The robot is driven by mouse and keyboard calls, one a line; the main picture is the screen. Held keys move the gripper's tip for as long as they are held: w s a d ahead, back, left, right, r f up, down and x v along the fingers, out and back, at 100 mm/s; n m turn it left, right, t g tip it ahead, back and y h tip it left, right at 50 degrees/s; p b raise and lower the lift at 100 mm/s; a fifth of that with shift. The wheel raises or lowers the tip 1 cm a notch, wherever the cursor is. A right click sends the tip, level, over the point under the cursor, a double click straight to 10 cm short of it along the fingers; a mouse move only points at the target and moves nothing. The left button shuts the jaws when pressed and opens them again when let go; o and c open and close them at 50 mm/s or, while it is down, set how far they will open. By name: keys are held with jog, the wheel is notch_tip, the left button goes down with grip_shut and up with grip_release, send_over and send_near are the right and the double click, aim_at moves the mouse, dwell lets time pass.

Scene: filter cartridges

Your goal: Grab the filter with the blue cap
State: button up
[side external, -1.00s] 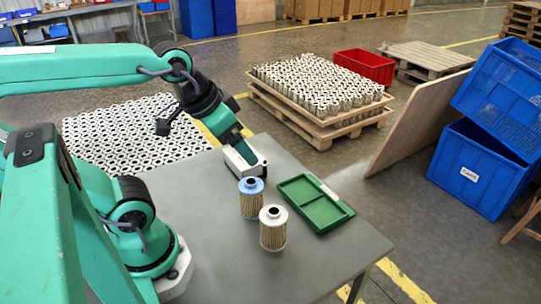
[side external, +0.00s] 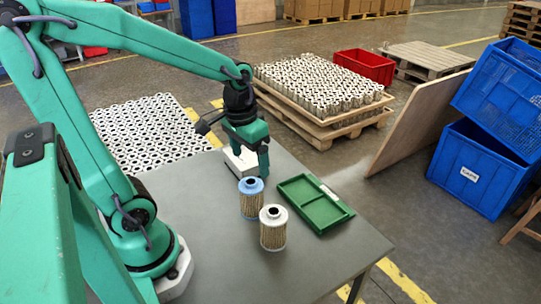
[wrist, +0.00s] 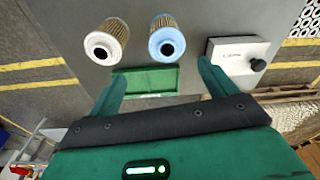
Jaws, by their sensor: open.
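The filter with the blue cap (side external: 251,199) stands upright on the table, behind and left of a filter with a white cap (side external: 273,232). My gripper (side external: 259,163) points down behind the blue-capped filter, above and beside a white box, apart from both filters. In the wrist view, the blue-capped filter (wrist: 166,38) is ahead of the open fingers (wrist: 162,83), nearer the right finger's side. The white-capped filter (wrist: 105,43) is to its left. Nothing is between the fingers; in the side view one finger is hard to make out.
A green divided tray (side external: 340,214) lies on the grey table (side external: 215,255), right of the filters. The white box (side external: 236,166), with a black knob in the wrist view (wrist: 258,65), sits close behind the blue-capped filter. The front of the table is clear.

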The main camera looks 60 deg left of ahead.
aim_at(251, 181)
jog(key=shift+w+a+f+g, duration=0.15)
jog(key=shift+a+f+g, duration=0.1)
jog(key=shift+f, duration=0.3)
jog(key=shift+w+a+f+g, duration=0.15)
jog(key=shift+a+f+g, duration=0.05)
jog(key=shift+f, duration=0.4)
jog(key=shift+w+a+f+g, duration=0.15)
jog(key=shift+a+f+g, duration=0.1)
jog(key=shift+f, duration=0.3)
jog(key=shift+f, duration=1.3)
jog(key=shift+f, duration=2.6)
jog(key=c, duration=1.1)
jog(key=shift+r, duration=0.1)
